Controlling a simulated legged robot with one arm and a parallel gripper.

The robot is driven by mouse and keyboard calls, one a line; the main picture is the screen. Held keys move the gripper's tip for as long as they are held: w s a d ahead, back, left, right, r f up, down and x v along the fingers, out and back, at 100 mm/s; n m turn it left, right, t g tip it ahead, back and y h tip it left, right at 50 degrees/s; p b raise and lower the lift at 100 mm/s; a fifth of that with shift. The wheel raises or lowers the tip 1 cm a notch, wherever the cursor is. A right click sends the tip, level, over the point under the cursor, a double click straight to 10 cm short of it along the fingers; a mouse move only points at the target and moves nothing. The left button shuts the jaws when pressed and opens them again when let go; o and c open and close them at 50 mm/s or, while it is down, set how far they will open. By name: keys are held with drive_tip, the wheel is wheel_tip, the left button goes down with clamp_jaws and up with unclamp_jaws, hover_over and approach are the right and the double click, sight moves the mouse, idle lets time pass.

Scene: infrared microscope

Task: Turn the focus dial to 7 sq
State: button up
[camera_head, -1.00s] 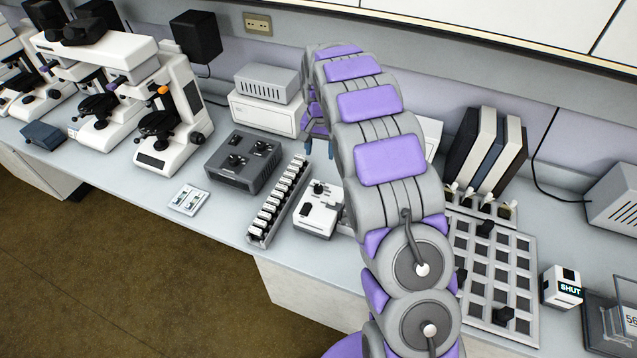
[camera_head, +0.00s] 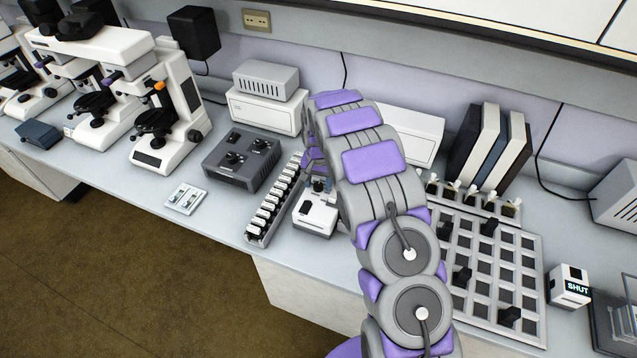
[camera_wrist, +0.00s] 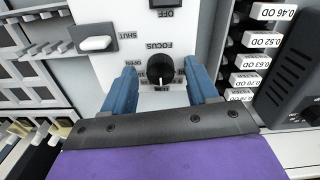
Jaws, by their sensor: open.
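The focus dial (camera_wrist: 160,70) is a round black knob on a white control box (camera_wrist: 120,70), under the printed word FOCUS, which reads upside down in the wrist view. Small labels ring the knob, too small to read surely. My gripper (camera_wrist: 162,82) is open, with one blue finger on each side of the dial; whether they touch it I cannot tell. In the head view the white box (camera_head: 315,222) stands on the bench, and my gripper (camera_head: 318,186) is over its rear part, largely hidden by my arm.
A rack of labelled filters (camera_head: 275,205) stands close left of the box. A grey control unit (camera_head: 241,160) with knobs is farther left. A grid tray (camera_head: 530,285) lies to the right. The box also carries a white switch (camera_wrist: 95,44) and an OFF label.

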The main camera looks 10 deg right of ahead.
drive_tip(key=shift+a, duration=0.1)
drive_tip(key=c, duration=1)
drive_tip(key=shift+c, duration=0.2)
drive_tip(key=n+p, duration=0.4)
drive_tip(key=shift+r+n, duration=0.2)
drive_tip(key=shift+n, duration=0.1)
drive_tip(key=n+p, duration=0.2)
drive_tip(key=n, duration=0.1)
drive_tip(key=shift+f+n, duration=0.1)
drive_tip(key=shift+n, duration=0.2)
drive_tip(key=shift+w+n+p, duration=0.15)
drive_tip(key=shift+n+p, duration=0.85)
drive_tip(key=shift+n, duration=1)
